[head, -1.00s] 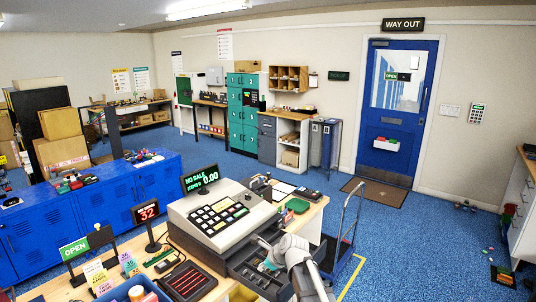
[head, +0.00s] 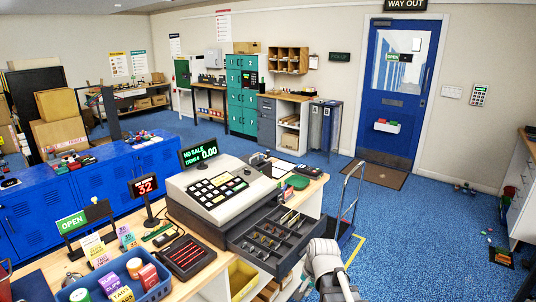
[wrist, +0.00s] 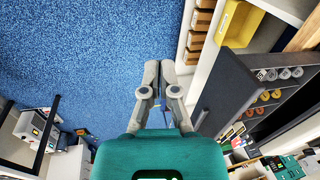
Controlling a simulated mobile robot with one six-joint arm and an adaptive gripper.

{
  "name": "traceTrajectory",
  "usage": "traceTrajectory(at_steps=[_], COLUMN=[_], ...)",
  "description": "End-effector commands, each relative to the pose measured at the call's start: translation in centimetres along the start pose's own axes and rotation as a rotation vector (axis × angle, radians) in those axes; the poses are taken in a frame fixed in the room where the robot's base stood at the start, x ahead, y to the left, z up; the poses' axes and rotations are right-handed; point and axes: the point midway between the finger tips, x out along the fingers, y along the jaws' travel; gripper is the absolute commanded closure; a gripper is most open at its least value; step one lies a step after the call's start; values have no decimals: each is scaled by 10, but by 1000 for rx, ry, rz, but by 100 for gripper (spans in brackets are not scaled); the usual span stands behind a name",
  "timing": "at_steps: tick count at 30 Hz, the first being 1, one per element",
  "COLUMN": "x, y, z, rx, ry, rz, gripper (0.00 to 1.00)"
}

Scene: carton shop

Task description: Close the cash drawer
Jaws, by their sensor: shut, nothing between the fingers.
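The grey cash register (head: 212,205) stands on the counter, its display reading NO SALE 0.00. Its dark cash drawer (head: 280,272) is pulled out on the right side, with coins and notes in its compartments. In the wrist view the dark drawer front (wrist: 228,92) is right of my fingers, with rows of coins behind it. My gripper (wrist: 160,70) is shut and empty, with floor beneath it and apart from the drawer front. In the head view my wrist is just beyond the drawer's outer end; the fingertips are hidden there.
A hand trolley (head: 345,215) stands close behind the drawer's outer end. A yellow bin (head: 243,280) sits on the shelf below the counter; it also shows in the wrist view (wrist: 240,22). Blue floor (head: 420,235) is open to the right.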

Motion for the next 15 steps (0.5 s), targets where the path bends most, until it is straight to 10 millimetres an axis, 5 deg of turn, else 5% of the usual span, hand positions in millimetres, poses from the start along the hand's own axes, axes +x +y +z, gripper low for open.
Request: traceTrajectory(at_steps=[6,15], x=[10,13], y=[47,81], z=[16,27], rx=[-284,-521], ry=[-31,-83], rz=[104,184], gripper=[100,100])
